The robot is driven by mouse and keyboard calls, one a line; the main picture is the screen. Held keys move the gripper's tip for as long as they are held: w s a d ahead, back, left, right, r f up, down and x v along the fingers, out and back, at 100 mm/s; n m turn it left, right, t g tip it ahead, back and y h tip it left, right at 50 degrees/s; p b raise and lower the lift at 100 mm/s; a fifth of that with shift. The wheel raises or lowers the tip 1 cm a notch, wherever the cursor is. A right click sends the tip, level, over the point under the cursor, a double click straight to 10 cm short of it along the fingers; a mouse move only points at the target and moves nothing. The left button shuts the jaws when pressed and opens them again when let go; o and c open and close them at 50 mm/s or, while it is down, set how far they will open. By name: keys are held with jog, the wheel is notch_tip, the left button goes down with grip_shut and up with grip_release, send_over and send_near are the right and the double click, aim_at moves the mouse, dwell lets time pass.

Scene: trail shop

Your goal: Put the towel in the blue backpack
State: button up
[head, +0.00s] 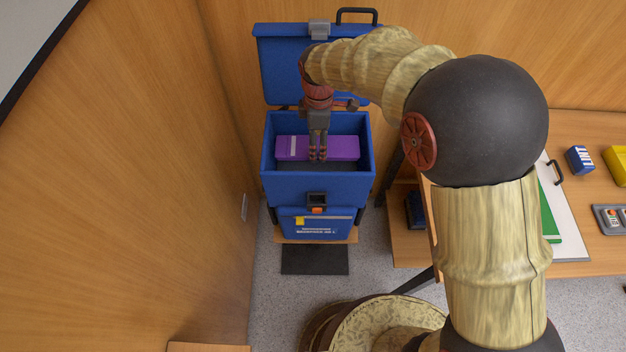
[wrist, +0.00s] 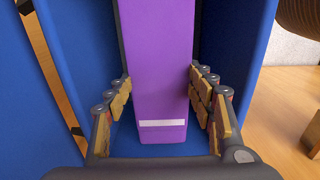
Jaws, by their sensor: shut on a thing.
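The towel is a purple folded block with a pale stripe near one end (head: 345,149). In the head view it lies level within the walls of the open blue backpack (head: 317,186). My gripper (head: 318,158) reaches down into the backpack and is shut on the towel. In the wrist view the towel (wrist: 158,70) runs between the two fingers of my gripper (wrist: 160,98), which press its sides. Blue backpack walls (wrist: 240,45) show around it. Whether the towel touches the backpack floor cannot be told.
The backpack's lid (head: 280,65) stands open behind it, near the wooden wall (head: 120,190). A wooden table (head: 585,125) at the right holds a white board with a green item (head: 549,205), a blue box (head: 580,160) and a grey tray (head: 608,218).

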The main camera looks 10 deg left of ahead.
notch_tip(320, 180, down, 3)
jog(key=shift+a+f+b, duration=0.1)
jog(key=shift+f+b, duration=0.1)
jog(key=shift+b, duration=0.4)
jog(key=b, duration=0.2)
send_near(317, 169)
jog(key=shift+s+d+f, duration=0.1)
jog(key=shift+s+f, duration=0.3)
jog(key=shift+f, duration=0.6)
jog(key=shift+s+d+f, duration=0.1)
jog(key=shift+s+f, duration=0.3)
jog(key=shift+f, duration=0.55)
jog(key=shift+s+d+f, duration=0.1)
jog(key=shift+s+f, duration=0.3)
jog(key=shift+f, duration=0.6)
jog(key=shift+f, duration=0.2)
jog(key=o, duration=1.1)
jog(key=shift+o, duration=0.6)
notch_tip(317, 169, up, 12)
jog(key=shift+r+p, duration=0.2)
jog(key=shift+p, duration=0.8)
